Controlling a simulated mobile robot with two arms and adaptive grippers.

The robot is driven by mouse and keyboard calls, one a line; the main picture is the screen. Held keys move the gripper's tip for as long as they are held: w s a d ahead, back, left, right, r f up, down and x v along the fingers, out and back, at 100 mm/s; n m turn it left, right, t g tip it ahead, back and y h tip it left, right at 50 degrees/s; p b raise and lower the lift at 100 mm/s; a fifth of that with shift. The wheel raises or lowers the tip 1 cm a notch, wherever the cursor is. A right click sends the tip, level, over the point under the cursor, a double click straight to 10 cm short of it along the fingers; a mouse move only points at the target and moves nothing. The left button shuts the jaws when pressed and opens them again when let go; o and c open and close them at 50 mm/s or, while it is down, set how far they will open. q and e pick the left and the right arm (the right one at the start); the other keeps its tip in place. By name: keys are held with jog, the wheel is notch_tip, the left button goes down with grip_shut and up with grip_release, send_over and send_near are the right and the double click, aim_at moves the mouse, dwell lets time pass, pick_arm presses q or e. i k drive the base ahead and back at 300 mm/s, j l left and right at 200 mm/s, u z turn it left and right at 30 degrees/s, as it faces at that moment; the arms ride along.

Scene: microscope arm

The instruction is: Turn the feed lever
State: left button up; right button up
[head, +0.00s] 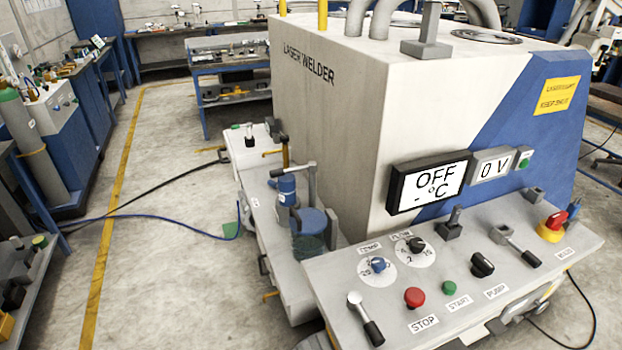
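No label reading "feed" is legible, so I cannot tell which lever is the feed lever. One lever (365,318) with a silver pivot and black grip is at the front left corner of the grey control panel (325,268). Another lever (516,246) with a black grip lies at the panel's back right. A third, silver lever (293,169) sits atop the blue cylinder on the side unit left of the machine. Neither gripper can be made out. Some grey and dark parts at the bottom edge are cut off and unclear.
The laser welder (330,130) stands behind the panel. Its display (430,184) reads OFF. The panel also carries a red STOP button (413,297), a green START button (449,287), knobs and a red-yellow switch (552,226). Floor at left is open, with cables (165,216) across it.

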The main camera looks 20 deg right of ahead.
aim_at(271, 183)
jog(key=i+j+z, duration=0.2)
jog(key=z, duration=0.15)
jog(key=i+j+z, duration=0.35)
jog(key=j+z, duration=0.15)
jog(key=z, duration=0.2)
jog(key=i+j, duration=0.05)
